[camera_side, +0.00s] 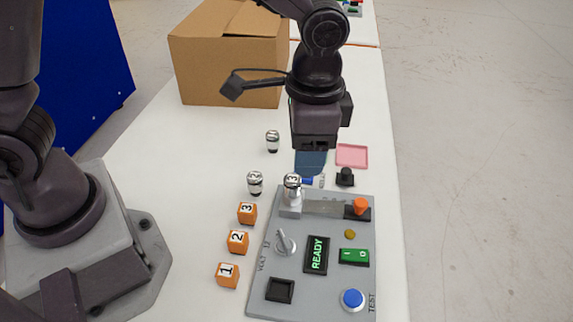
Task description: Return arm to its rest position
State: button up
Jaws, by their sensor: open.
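My gripper (314,146) hangs over the white table behind the grey test panel (318,272), pointing down, open, with nothing seen between its jaws. It is above a blue pad (310,165), partly covering it in the picture. A metal cylinder marked 3 (292,184) stands upright on a light block at the panel's back left corner. Another metal cylinder (255,183) stands on the table just left of the panel, and a third cylinder (272,141) stands farther back. The panel's display (316,255) reads READY.
Orange blocks numbered 3 (247,213), 2 (237,241) and 1 (228,274) line the panel's left side. A pink pad (351,156) and a small black object (345,177) lie behind it. A cardboard box (227,55) stands at the back. The table (180,170) is clear at left.

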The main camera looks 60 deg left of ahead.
jog(key=s+a+r+n+t, duration=0.5)
jog(key=s+a+r, duration=0.7)
jog(key=a, duration=0.3)
jog(key=shift+s+a+r+n+t+h, duration=0.3)
jog(key=shift+s+a+r+n+t, duration=0.1)
jog(key=shift+s+n, duration=0.35)
